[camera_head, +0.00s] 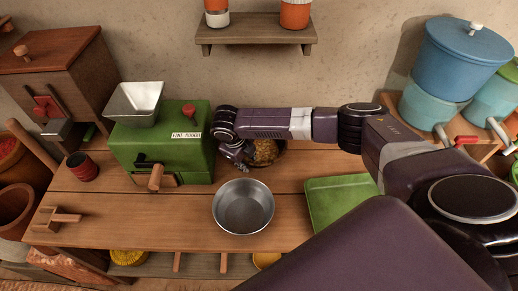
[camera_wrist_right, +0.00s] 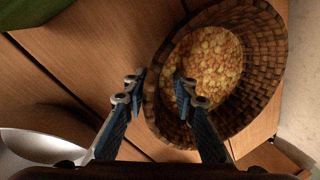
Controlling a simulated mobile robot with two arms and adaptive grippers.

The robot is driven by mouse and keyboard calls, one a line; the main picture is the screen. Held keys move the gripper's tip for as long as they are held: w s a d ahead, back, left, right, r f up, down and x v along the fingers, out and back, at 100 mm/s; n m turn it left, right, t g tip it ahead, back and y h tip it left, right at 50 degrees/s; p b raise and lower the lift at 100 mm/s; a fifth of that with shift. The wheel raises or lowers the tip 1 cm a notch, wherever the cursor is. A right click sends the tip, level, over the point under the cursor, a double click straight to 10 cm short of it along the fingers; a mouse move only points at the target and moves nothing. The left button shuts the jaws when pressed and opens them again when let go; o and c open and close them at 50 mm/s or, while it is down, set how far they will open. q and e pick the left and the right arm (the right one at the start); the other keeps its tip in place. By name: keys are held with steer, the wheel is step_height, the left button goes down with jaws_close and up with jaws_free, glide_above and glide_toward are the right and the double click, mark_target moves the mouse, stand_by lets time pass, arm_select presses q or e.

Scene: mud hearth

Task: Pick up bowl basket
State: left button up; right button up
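The bowl basket (camera_wrist_right: 268,62) is a round, dark brown woven basket holding yellow, crumbly contents (camera_wrist_right: 208,62). In the head view the basket (camera_head: 282,154) stands at the back of the wooden table, partly hidden by my right arm. My right gripper (camera_wrist_right: 158,80) is open at the basket's near side. In the wrist view one fingertip shows outside the basket wall and the other over its inside, with the rim between them. I cannot tell whether the fingers touch the wall. In the head view my right gripper (camera_head: 240,155) points down just left of the basket. My left gripper is not in view.
A green box mill (camera_head: 160,150) with a metal hopper stands left of my right gripper. A steel bowl (camera_head: 243,206) sits in front on the table (camera_head: 150,215). A green tray (camera_head: 340,200) lies to the right. A wall shelf (camera_head: 255,33) hangs above.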

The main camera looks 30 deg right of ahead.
steer(key=shift+s+a+r, duration=0.1)
steer(key=shift+s+r, duration=0.1)
steer(key=shift+w+f, duration=0.1)
steer(key=shift+f, duration=0.1)
jaws_close()
